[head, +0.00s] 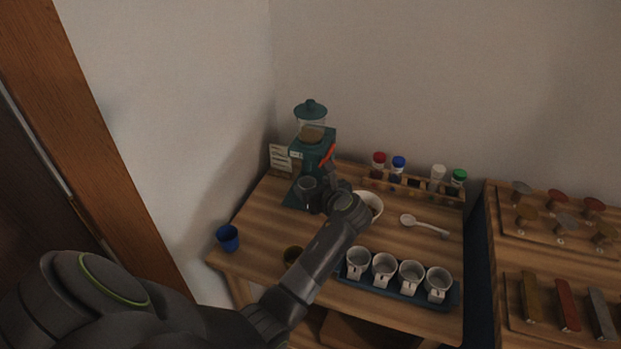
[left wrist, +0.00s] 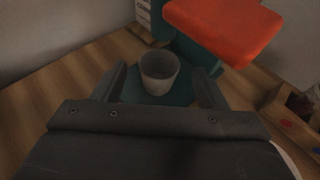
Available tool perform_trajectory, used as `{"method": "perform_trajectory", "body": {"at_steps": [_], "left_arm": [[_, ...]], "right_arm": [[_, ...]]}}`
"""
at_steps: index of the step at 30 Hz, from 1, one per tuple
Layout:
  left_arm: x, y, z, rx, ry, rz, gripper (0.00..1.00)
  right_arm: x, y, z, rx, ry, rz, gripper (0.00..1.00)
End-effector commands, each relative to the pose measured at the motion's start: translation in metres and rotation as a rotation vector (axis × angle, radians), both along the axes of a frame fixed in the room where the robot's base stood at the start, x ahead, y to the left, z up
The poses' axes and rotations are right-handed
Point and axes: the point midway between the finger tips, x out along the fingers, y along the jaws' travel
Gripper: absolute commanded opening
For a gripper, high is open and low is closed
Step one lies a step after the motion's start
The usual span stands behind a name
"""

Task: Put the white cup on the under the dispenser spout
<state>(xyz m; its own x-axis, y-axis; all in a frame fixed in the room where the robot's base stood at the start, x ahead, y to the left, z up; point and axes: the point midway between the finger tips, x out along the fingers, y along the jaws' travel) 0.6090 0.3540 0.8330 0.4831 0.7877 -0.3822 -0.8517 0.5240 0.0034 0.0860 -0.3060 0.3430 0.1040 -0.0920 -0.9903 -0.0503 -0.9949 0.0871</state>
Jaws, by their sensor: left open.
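The teal dispenser (head: 323,139) stands at the back left of the wooden table, with a red-orange lever that looms large in the left wrist view (left wrist: 222,27). A white cup (head: 307,183), greyish in the shade, stands upright on the dispenser's teal base (head: 290,200). It also shows in the left wrist view (left wrist: 159,73). My left gripper (head: 315,197) is open in front of the dispenser, its fingers on either side of the cup with visible gaps. The spout itself is hard to make out. My right gripper is out of view.
Several white cups (head: 384,268) stand in a blue tray (head: 408,296) at the front. A bowl (head: 371,203), spoon (head: 424,224) and jar rack (head: 412,187) lie right.

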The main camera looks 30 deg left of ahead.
Motion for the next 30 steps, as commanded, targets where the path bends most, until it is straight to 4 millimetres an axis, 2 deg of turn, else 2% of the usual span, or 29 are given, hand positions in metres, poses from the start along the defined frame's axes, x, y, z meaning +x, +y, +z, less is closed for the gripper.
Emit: {"method": "perform_trajectory", "body": {"at_steps": [1, 5, 15, 21, 30], "left_arm": [[-0.004, -0.007, 0.009, -0.004, 0.002, -0.001, 0.66], [-0.013, -0.021, 0.015, -0.003, 0.003, 0.000, 0.66], [-0.035, -0.057, 0.031, -0.002, 0.002, 0.001, 0.66], [-0.042, -0.069, 0.035, -0.002, 0.001, 0.000, 0.66], [-0.044, -0.071, 0.035, 0.000, 0.000, 0.001, 0.66]], "right_arm": [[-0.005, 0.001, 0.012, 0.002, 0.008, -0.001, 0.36], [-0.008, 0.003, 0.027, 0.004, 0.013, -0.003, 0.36], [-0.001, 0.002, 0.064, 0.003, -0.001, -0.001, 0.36], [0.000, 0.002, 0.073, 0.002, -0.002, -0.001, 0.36], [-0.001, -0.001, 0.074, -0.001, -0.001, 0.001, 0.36]]}}
